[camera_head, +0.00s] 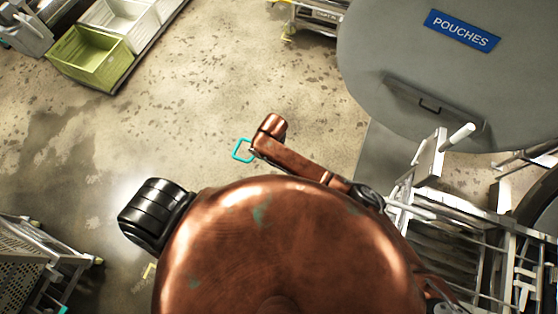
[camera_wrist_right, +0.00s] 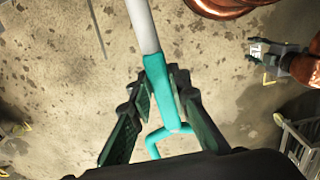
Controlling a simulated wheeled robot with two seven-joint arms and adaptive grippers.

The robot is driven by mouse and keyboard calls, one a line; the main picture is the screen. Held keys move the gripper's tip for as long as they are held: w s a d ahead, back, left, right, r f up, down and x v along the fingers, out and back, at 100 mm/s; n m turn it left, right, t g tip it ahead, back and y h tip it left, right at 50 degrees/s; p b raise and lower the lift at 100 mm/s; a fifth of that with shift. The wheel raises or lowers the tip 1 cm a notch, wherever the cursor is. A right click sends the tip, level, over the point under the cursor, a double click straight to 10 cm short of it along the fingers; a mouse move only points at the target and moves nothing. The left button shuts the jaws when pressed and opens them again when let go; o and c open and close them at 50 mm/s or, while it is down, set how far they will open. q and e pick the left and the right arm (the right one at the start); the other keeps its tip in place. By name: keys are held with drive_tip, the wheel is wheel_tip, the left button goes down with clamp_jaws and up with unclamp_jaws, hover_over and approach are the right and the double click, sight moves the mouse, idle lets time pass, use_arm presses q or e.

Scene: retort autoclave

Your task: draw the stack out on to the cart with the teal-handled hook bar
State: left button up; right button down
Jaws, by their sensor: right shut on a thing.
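The hook bar's teal handle (camera_wrist_right: 156,75) is between the fingers of my right gripper (camera_wrist_right: 155,82), which is shut on it in the right wrist view. A pale shaft (camera_wrist_right: 143,25) runs from the handle out of the top of that view, so its hooked end is not seen. In the head view the handle's teal loop (camera_head: 236,152) shows beside my copper arm; the gripper is hidden there. A metal rail frame, perhaps the cart (camera_head: 490,270), stands at the right. I cannot make out the stack. My left gripper is not in view.
A grey round door labelled POUCHES (camera_head: 385,50) fills the top right. A green crate (camera_head: 85,60) and a white crate (camera_head: 120,20) are at the top left. A perforated metal basket (camera_head: 18,275) is at the lower left. The middle floor is clear.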

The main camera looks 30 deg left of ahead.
drive_tip(key=shift+a+r, duration=0.1)
drive_tip(key=shift+a, duration=0.6)
drive_tip(key=shift+a+b, duration=0.1)
drive_tip(key=shift+b, duration=0.2)
drive_tip(key=shift+s+a+b, duration=0.15)
drive_tip(key=shift+a+b, duration=0.8)
drive_tip(key=shift+a, duration=0.45)
drive_tip(key=shift+s+a+b, duration=0.2)
drive_tip(key=shift+a+b, duration=0.4)
drive_tip(key=shift+a, duration=0.35)
drive_tip(key=shift+a+r+b, duration=0.1)
drive_tip(key=shift+a+b, duration=1)
drive_tip(key=shift+b, duration=0.15)
drive_tip(key=shift+s+a+b, duration=0.2)
drive_tip(key=shift+a+b, duration=0.9)
drive_tip(key=shift+b, duration=1.4)
